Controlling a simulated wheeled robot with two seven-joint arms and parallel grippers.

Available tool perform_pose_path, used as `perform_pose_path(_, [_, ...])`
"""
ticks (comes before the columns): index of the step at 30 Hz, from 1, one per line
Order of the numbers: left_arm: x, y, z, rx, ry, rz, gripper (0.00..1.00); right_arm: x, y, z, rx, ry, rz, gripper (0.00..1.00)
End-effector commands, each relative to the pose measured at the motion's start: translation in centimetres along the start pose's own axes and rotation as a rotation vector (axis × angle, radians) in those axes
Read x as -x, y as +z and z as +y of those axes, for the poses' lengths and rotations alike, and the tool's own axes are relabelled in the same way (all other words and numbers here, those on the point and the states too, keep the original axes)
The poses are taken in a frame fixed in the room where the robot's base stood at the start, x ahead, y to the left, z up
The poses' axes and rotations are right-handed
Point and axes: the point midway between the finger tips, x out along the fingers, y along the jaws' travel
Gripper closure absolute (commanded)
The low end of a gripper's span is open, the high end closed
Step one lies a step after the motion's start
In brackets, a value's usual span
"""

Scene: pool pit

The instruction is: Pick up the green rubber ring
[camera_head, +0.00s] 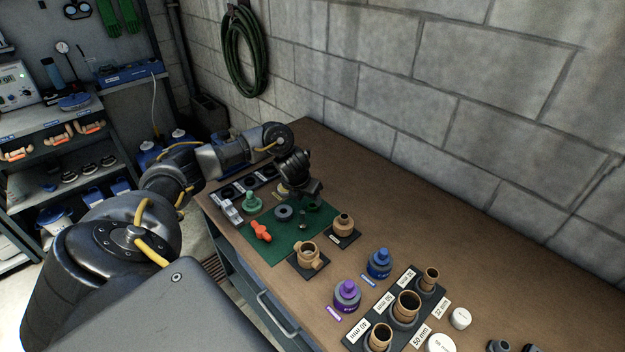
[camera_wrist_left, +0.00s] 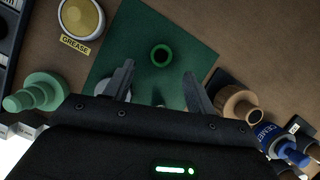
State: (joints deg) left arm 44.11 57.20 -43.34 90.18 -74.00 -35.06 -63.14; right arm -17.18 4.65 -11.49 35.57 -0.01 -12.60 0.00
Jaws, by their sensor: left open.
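The green rubber ring (camera_wrist_left: 161,55) lies flat on the green mat (camera_wrist_left: 188,30) in the left wrist view, just beyond my fingertips and roughly centred between them. In the head view the mat (camera_head: 272,248) lies on the bench, and the ring is hard to pick out beside my gripper. My left gripper (camera_head: 304,198) is above the far part of the mat, pointing down. In the left wrist view its two fingers (camera_wrist_left: 158,72) are apart with nothing held between them. My right gripper is in neither view.
Around the mat stand a pale green fitting (camera_head: 251,202), an orange valve (camera_head: 261,231), tan fittings (camera_head: 308,255) and a yellow grease tub (camera_wrist_left: 82,17). A grey ring (camera_head: 283,213) lies on the mat. Purple (camera_head: 347,295) and blue (camera_head: 379,263) bottles stand nearer. The bench's back right is clear.

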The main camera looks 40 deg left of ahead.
Motion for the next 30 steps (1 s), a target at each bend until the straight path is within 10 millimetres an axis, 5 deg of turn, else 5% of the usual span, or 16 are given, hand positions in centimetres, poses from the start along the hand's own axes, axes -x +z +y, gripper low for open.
perform_pose_path(9, [-4.2, 0.0, -0.2, 0.002, 0.000, 0.004, 0.44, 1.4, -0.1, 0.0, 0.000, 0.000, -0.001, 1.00])
perform_pose_path(19, [-5.0, 0.1, -0.2, -0.001, 0.000, 0.001, 0.44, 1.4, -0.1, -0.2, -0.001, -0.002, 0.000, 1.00])
perform_pose_path(30, [-4.9, 0.1, -0.2, -0.001, 0.000, 0.001, 0.91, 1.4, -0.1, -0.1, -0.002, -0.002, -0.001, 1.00])
